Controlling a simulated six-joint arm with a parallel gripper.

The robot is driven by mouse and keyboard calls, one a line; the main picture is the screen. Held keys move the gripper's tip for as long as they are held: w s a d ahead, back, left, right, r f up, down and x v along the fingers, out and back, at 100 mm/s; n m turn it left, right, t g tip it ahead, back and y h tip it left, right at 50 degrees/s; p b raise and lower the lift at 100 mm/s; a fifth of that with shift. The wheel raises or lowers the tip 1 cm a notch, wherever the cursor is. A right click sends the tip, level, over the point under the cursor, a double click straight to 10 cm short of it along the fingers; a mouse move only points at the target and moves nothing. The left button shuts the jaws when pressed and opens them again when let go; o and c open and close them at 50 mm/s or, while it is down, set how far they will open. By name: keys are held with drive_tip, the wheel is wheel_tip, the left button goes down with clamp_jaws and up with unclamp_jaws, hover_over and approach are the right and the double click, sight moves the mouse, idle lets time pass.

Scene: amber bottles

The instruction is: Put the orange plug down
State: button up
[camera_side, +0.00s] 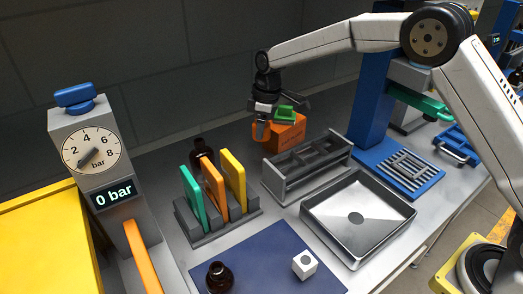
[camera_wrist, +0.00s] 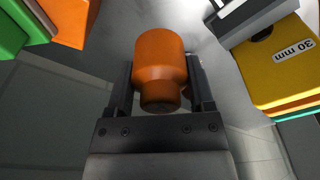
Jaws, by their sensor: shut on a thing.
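The orange plug (camera_wrist: 160,60) fills the middle of the wrist view, with a wide rounded body and a narrower end towards the camera. My gripper (camera_wrist: 160,82) is shut on it, with one dark finger on each side. In the side view my gripper (camera_side: 264,112) hangs at the back of the table, left of an orange box, and the plug (camera_side: 260,131) shows below it. The plug appears held above the table; whether its lower end touches anything cannot be told.
The orange box (camera_side: 289,136) with a green block (camera_side: 285,114) is close on the right. A grey compartment rack (camera_side: 290,183) and a steel tray (camera_side: 357,218) stand in front. Amber bottles (camera_side: 202,154) (camera_side: 219,277), a plate holder (camera_side: 218,228) and a gauge (camera_side: 92,150) are left.

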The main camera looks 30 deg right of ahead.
sight(247, 170)
drive_tip(key=shift+w+a+f+n+y, duration=0.15)
drive_tip(key=shift+w+a+f+n, duration=0.35)
drive_tip(key=shift+a+f+n, duration=0.4)
drive_tip(key=shift+w+a+f+n+y, duration=0.15)
drive_tip(key=shift+w+a+f+n, duration=0.35)
drive_tip(key=shift+a+f+n, duration=0.45)
drive_tip(key=shift+d, duration=0.25)
drive_tip(key=shift+f, duration=3.9)
drive_tip(key=shift+f, duration=0.1)
drive_tip(key=o, duration=1.3)
drive_tip(key=shift+c, duration=0.2)
drive_tip(key=r, duration=0.4)
drive_tip(key=d+r, duration=0.1)
drive_tip(key=r, duration=0.7)
drive_tip(key=shift+s+d, duration=0.35)
drive_tip(key=shift+s+r, duration=0.1)
